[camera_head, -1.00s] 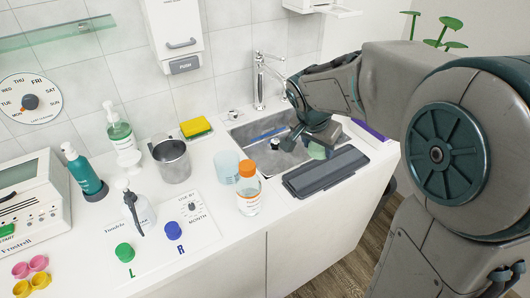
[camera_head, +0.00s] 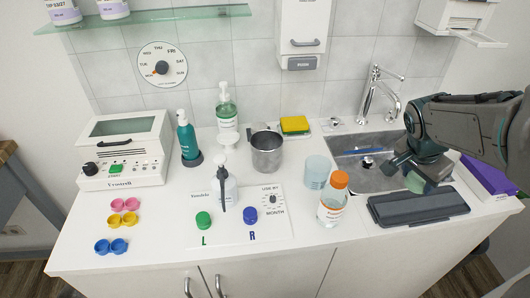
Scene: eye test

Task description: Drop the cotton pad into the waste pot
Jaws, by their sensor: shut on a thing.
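My gripper (camera_head: 405,174) is low over the sink at the right, pointing down. A small pale green thing (camera_head: 416,183) shows at its fingertips, and the jaws look closed on it. I cannot tell whether this is the cotton pad; no plain white pad can be made out elsewhere. No pot is marked as waste. A grey metal pot (camera_head: 267,158) with a handle stands upright on the counter, left of the sink. A pale blue cup (camera_head: 317,172) stands nearer the sink. My gripper is to the right of both and apart from them. The inside of the pot is mostly hidden.
An orange-capped bottle (camera_head: 332,203) stands in front of the cup. A dark grey case (camera_head: 417,206) lies before the sink (camera_head: 345,145), whose tall tap (camera_head: 378,95) rises behind.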

